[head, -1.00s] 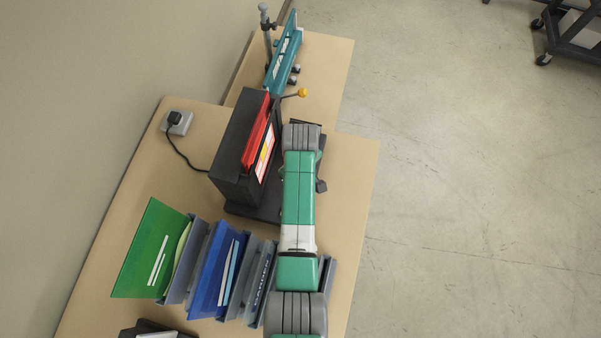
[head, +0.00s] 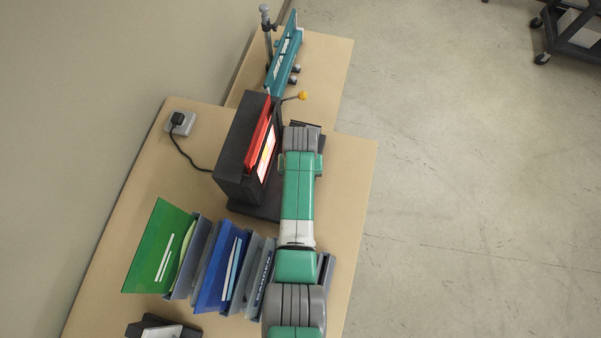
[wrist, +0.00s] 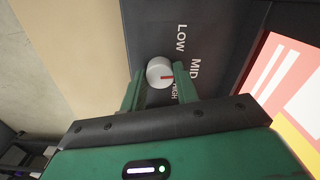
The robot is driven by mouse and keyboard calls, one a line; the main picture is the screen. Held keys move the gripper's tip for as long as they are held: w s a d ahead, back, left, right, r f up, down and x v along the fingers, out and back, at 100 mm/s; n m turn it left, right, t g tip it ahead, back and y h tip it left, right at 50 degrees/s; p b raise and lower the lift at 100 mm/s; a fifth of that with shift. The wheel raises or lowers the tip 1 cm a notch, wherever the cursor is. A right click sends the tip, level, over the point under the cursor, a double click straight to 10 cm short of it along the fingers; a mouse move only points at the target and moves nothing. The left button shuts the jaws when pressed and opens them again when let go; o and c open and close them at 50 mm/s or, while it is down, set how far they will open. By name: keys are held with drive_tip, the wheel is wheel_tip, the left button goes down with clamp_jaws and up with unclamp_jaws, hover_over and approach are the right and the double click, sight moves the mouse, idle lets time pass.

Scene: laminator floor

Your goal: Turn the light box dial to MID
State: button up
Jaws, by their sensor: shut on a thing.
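The light box (head: 236,150) is a black box on the table in the head view, with a glowing panel (head: 267,154) on its right side. In the wrist view, its dial (wrist: 159,70) is a round grey-white knob with a red mark, beside the white words LOW, MID and HIGH. The red mark points right, roughly toward MID; I cannot tell whether it lines up exactly. My gripper (wrist: 158,74) is shut on the dial, one green finger on each side. In the head view my arm hides the dial and the gripper.
Green and blue folders (head: 158,250) stand in grey holders near the front of the table. A teal device (head: 284,58) stands at the back, near a yellow-knobbed lever (head: 302,96). A power socket (head: 180,123) with a black cord is at the left.

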drive_tip(key=shift+m, duration=0.6)
drive_tip(key=o, duration=1)
wheel_tip(320, 180, up, 8)
drive_tip(key=shift+f+p, duration=0.1)
drive_tip(key=shift+p, duration=0.55)
